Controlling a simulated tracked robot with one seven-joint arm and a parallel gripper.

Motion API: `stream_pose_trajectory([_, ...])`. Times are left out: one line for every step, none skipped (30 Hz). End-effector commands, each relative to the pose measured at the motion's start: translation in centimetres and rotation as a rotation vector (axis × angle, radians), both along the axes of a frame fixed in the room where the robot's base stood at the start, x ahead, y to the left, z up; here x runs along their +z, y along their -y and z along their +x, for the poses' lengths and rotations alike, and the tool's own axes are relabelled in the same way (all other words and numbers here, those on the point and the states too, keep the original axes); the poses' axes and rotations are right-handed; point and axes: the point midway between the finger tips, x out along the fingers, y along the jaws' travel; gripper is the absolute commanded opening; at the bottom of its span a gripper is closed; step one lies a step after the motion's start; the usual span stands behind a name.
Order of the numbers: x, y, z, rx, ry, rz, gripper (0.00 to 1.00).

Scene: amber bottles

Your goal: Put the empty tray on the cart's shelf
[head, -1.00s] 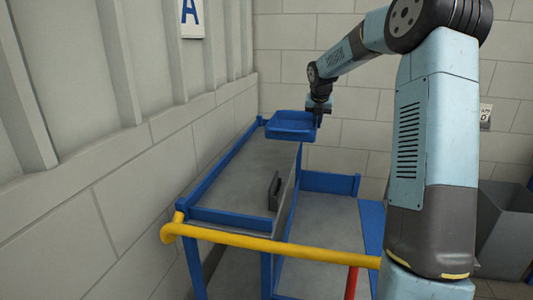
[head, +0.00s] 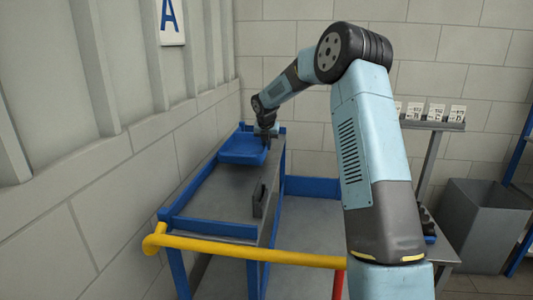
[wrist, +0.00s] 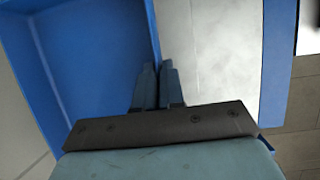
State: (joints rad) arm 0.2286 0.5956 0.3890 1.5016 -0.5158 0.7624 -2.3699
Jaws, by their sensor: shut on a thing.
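The blue tray (head: 243,150) is at the far end of the cart's grey upper shelf (head: 215,197), inside or over its blue rim. I cannot tell whether its underside touches the shelf. My gripper (head: 268,134) is shut on the tray's right wall. In the wrist view the fingers (wrist: 157,86) pinch that wall, with the blue tray interior (wrist: 95,45) to the left and grey surface to the right. The part of the tray interior that shows is empty.
A dark grey upright block (head: 258,200) stands on the shelf's right edge, nearer me. A yellow handle (head: 240,248) crosses the cart's near end. A lower grey deck lies to the right. A wall is close on the left. A grey bin (head: 485,220) stands at far right.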

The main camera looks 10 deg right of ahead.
Motion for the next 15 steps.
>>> stream_pose_trajectory([-0.5, -0.4, 0.2, 0.002, -0.001, 0.000, 0.00])
stream_pose_trajectory([-0.8, -0.6, 0.3, 0.002, -0.001, 0.000, 0.00])
stream_pose_trajectory([-1.3, -0.5, 0.3, 0.001, -0.001, 0.000, 0.00])
stream_pose_trajectory([-1.8, -0.5, 0.3, 0.001, -0.001, 0.000, 0.00])
stream_pose_trajectory([-2.2, -0.5, 0.3, 0.001, -0.001, 0.000, 0.00])
stream_pose_trajectory([-2.7, -0.5, 0.3, 0.002, -0.001, 0.000, 0.00])
stream_pose_trajectory([-3.1, -0.5, 0.3, 0.002, 0.000, -0.001, 0.00])
stream_pose_trajectory([-3.4, -0.5, 0.3, 0.002, 0.000, -0.001, 0.00])
stream_pose_trajectory([-3.5, -0.4, 0.2, 0.001, 0.000, 0.000, 0.00])
stream_pose_trajectory([-3.6, -0.4, 0.2, 0.001, 0.000, 0.000, 0.00])
stream_pose_trajectory([-3.6, -0.4, 0.3, 0.001, 0.000, 0.000, 0.00])
stream_pose_trajectory([-3.6, -0.4, 0.3, 0.001, 0.001, -0.001, 0.00])
stream_pose_trajectory([-3.6, -0.4, 0.3, 0.000, 0.000, 0.000, 0.00])
stream_pose_trajectory([-3.6, -0.4, 0.3, 0.000, 0.000, 0.000, 0.00])
stream_pose_trajectory([-3.6, -0.4, 0.2, 0.000, 0.000, 0.000, 0.09])
